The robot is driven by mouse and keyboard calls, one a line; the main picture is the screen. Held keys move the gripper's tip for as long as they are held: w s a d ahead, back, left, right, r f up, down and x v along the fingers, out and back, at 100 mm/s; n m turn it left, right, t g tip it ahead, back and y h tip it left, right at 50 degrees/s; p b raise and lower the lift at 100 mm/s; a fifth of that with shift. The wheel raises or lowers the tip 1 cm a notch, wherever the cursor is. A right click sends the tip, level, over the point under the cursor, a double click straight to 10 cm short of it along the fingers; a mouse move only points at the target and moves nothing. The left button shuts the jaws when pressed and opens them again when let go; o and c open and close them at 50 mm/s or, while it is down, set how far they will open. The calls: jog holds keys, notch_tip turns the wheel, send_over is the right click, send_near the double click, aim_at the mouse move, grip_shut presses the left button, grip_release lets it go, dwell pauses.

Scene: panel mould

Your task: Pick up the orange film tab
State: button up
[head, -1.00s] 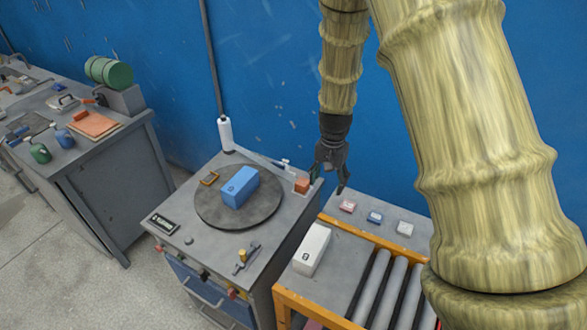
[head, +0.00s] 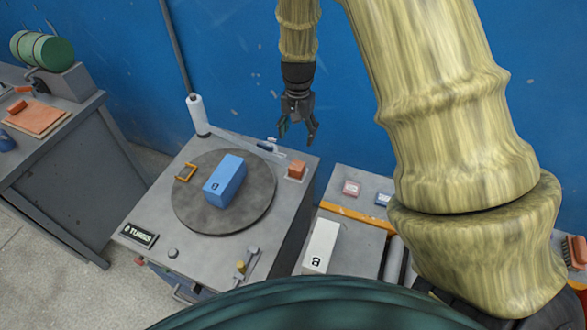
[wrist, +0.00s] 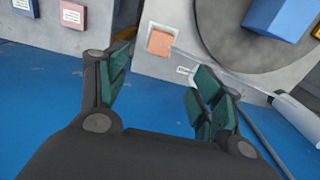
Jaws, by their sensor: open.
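The orange film tab (head: 297,169) is a small orange block at the back right corner of the grey turntable cabinet. It also shows near the top middle of the wrist view (wrist: 161,42), beyond my fingertips and between their lines. A clear strip runs beside it toward the white film roll (head: 200,117). My gripper (head: 297,137) is open and empty. In the head view it hangs just above the tab in the picture, apart from it. Its two green-padded fingers (wrist: 160,72) are spread in the wrist view.
A blue box (head: 225,181) sits on the round dark turntable (head: 190,209), with a yellow-orange ring (head: 186,172) near its edge. A white box (head: 320,246) stands on the conveyor side at right. A blue wall (head: 230,60) rises behind.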

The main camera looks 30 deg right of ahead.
aim_at(297, 165)
jog(key=f+b, duration=0.1)
jog(key=f, duration=0.1)
jog(key=f+b, duration=0.1)
jog(key=b, duration=0.1)
jog(key=f+b, duration=0.2)
jog(key=shift+w+d+f, duration=0.1)
jog(key=shift+w+f, duration=0.2)
jog(key=shift+f, duration=0.05)
jog(key=shift+s+f, duration=0.15)
jog(key=shift+f, duration=0.3)
notch_tip(297, 165, down, 4)
jog(key=shift+r+p, duration=0.15)
jog(key=shift+p, duration=0.55)
jog(key=shift+s+f+p, duration=0.15)
jog(key=shift+f+p, duration=0.85)
jog(key=shift+f, duration=0.65)
jog(key=shift+f+p, duration=0.35)
jog(key=shift+f, duration=1)
jog(key=c, duration=1.1)
